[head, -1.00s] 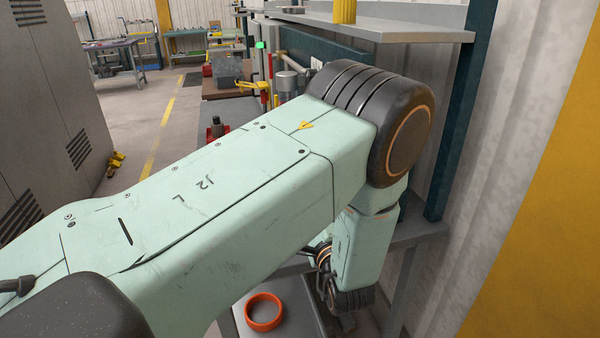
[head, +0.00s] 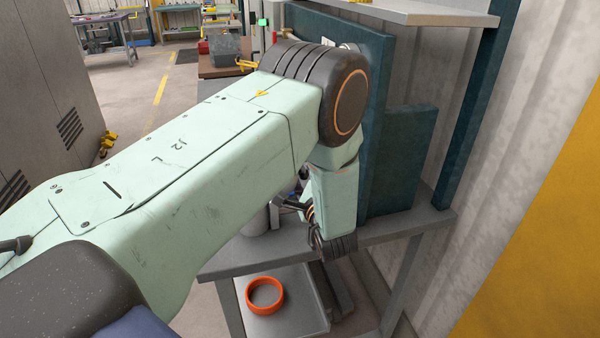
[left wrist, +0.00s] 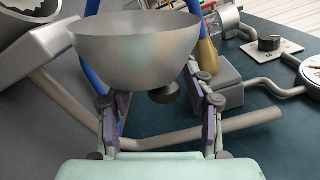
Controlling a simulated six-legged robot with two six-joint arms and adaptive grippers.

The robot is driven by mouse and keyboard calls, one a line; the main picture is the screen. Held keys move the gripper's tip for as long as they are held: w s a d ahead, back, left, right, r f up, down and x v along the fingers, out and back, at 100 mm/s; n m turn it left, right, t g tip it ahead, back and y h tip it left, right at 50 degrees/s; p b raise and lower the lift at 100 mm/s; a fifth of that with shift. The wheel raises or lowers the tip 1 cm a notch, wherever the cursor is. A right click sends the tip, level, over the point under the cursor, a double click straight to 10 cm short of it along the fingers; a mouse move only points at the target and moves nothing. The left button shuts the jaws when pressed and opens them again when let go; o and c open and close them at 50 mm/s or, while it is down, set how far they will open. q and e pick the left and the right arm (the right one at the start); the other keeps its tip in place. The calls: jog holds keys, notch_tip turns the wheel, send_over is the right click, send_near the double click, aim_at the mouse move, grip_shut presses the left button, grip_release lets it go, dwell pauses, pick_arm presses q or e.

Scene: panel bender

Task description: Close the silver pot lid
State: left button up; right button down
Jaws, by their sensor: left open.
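A silver, bowl-shaped lid (left wrist: 135,58) with a dark round knob (left wrist: 164,93) fills the upper middle of the left wrist view. Its knob points toward my left gripper (left wrist: 160,103). The gripper is open, its two fingers apart on either side of the knob, with a gap visible around it. A large grey metal shape with a round opening (left wrist: 22,62), perhaps the pot, is cut off at upper left. In the head view my left arm hides the lid, and the fingers are hidden or too small to make out. My right gripper is not in view.
The grey workbench (head: 415,222) has a teal back panel (head: 402,160). An orange ring (head: 265,296) lies on the lower shelf. In the wrist view, a bent grey tube (left wrist: 240,124), a dial gauge (left wrist: 312,72) and a knobbed plate (left wrist: 268,46) are close by.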

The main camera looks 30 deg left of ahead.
pick_arm(q)
jog(key=shift+w+d+r, duration=0.1)
jog(key=shift+d+r, duration=0.1)
jog(key=shift+d, duration=0.25)
jog(key=shift+d+r, duration=0.2)
jog(key=shift+d, duration=0.25)
jog(key=shift+a+f, duration=0.1)
jog(key=shift+w+a+f, duration=0.1)
jog(key=shift+a+f, duration=0.1)
jog(key=shift+a, duration=0.25)
jog(key=shift+w+a+f, duration=0.1)
jog(key=shift+a+f, duration=0.1)
jog(key=shift+a, duration=0.25)
jog(key=shift+c, duration=1.3)
jog(key=shift+s+a, duration=0.1)
jog(key=shift+a, duration=0.1)
jog(key=shift+c, duration=0.8)
jog(key=shift+s+d+r, duration=0.1)
jog(key=shift+d+r, duration=0.05)
jog(key=shift+d, duration=0.4)
jog(key=shift+c, duration=1.4)
jog(key=shift+d+r, duration=0.1)
jog(key=shift+d, duration=0.15)
jog(key=shift+c, duration=1.6)
jog(key=shift+a, duration=0.3)
grip_shut()
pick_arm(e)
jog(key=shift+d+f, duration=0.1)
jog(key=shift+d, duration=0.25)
